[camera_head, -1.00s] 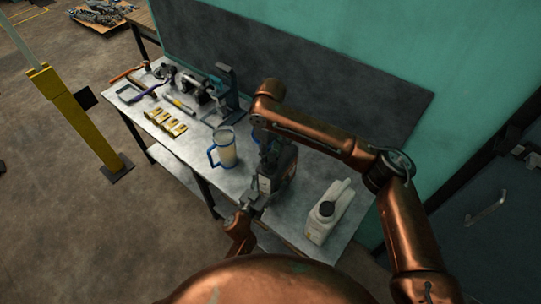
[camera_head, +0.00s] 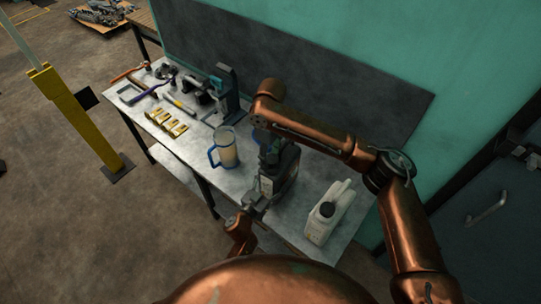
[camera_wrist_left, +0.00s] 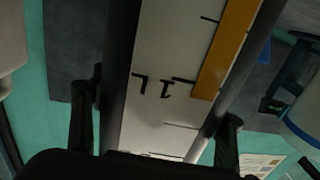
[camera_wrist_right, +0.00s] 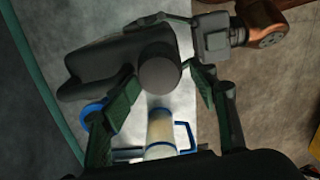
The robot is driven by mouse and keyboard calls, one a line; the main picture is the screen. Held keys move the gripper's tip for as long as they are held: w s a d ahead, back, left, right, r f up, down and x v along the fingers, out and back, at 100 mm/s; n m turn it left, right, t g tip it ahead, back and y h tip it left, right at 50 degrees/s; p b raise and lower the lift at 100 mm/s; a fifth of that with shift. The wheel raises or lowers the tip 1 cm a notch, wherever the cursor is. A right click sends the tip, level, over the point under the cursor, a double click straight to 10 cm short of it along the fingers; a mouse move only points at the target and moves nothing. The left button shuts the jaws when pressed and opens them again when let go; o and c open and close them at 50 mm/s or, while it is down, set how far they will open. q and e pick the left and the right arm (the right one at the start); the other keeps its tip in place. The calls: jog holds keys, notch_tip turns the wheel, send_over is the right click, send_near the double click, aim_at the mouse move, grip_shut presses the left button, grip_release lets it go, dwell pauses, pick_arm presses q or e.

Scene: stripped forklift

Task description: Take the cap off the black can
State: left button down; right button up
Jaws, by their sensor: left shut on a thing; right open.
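The black can (camera_head: 287,172) stands on the grey workbench with a pale label on its side. My right gripper (camera_head: 268,152) is above the can, pointing down and open. In the right wrist view the round black cap (camera_wrist_right: 159,74) shows between its two spread fingers, on top of the can (camera_wrist_right: 100,72). The head view hides the cap behind my right gripper.
A clear jug with a blue handle (camera_head: 225,151) stands left of the can, and a white jerrycan (camera_head: 325,214) stands to the right. A blue round object (camera_wrist_right: 92,113) is partly hidden by a right finger. Tools and yellow pieces (camera_head: 168,123) lie farther left.

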aim_at(271, 159)
jog(key=shift+r, duration=2.3)
jog(key=shift+c, duration=0.2)
jog(key=r+m, duration=0.1)
jog(key=m, duration=0.1)
jog(key=shift+w+d+r+m, duration=0.15)
jog(key=shift+w+r+m, duration=0.05)
jog(key=shift+r+m, duration=0.2)
jog(key=r+m, duration=0.1)
jog(key=m, duration=0.1)
jog(key=shift+m, duration=0.4)
jog(key=shift+s+f, duration=0.15)
jog(key=shift+f, duration=1.8)
jog(key=shift+s+f, duration=0.1)
jog(key=shift+f, duration=1.8)
pick_arm(q)
jog(key=shift+r, duration=0.3)
pick_arm(e)
jog(key=c, duration=1.2)
jog(key=shift+c, duration=0.2)
jog(key=shift+r, duration=0.2)
